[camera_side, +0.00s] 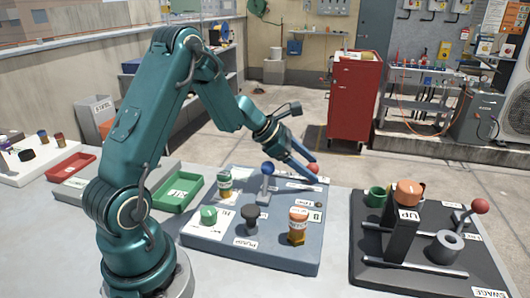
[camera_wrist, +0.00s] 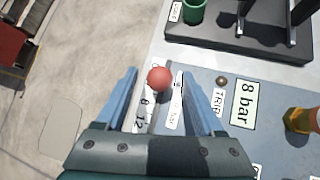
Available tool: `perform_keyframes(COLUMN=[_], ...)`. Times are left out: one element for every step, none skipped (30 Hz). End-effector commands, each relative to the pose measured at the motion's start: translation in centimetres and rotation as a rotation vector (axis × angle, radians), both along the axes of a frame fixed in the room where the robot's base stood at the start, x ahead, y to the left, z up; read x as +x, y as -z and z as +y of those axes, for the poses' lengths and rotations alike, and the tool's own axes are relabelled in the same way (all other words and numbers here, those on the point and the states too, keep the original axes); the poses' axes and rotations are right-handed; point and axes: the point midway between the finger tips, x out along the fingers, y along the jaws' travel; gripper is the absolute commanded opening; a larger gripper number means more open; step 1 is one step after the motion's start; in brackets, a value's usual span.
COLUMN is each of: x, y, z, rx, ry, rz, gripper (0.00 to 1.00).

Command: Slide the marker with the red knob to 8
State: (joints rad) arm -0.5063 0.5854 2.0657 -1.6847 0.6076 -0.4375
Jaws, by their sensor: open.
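The marker's red knob (camera_wrist: 159,79) shows in the wrist view between the fingers of my open gripper (camera_wrist: 159,76), with a gap on each side. A white scale strip (camera_wrist: 146,108) runs from the knob toward my gripper's body, with 8 and 12 readable. The knob stands beyond the 8, on the side away from the 12; its exact reading is hidden. In the side view the red knob (camera_side: 313,168) is at the far right edge of the blue-grey panel (camera_side: 215,243), and my gripper (camera_side: 308,174) is right at it.
A black fixture (camera_side: 365,262) stands to the right. Left of the scale is open floor.

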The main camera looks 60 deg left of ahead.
Motion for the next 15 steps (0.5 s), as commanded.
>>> perform_keyframes(x=[-0.1,-0.2,-0.4,-0.6,-0.8,-1.2,-1.4,-1.7,-2.0,-2.3,-2.5,-2.7,-2.9,-3.1,-3.2], y=[-0.1,-0.3,-0.5,-0.8,-1.0,-1.4,-1.7,-1.9,-2.3,-2.5,-2.8,-3.0,-3.2,-3.3,-3.5], z=[0.1,0.2,0.3,0.4,0.5,0.7,0.8,0.9,1.0,1.1,1.2,1.3,1.3,1.4,1.4], rx=[0.001,0.000,0.000,0.001,0.002,0.002,0.002,0.002,0.002,0.002,0.002,0.001,0.002,0.000,0.001], ry=[-0.001,-0.003,-0.004,-0.003,-0.003,-0.004,-0.005,-0.003,-0.005,-0.004,-0.003,-0.004,-0.002,-0.002,-0.002], rz=[-0.001,-0.002,-0.002,-0.003,-0.003,-0.002,-0.004,-0.003,-0.004,-0.005,-0.003,-0.004,-0.004,-0.003,-0.002], gripper=[0.70,0.70,0.70,0.70,0.70,0.70,0.70,0.70,0.70,0.70,0.70,0.70,0.70,0.70,0.70])
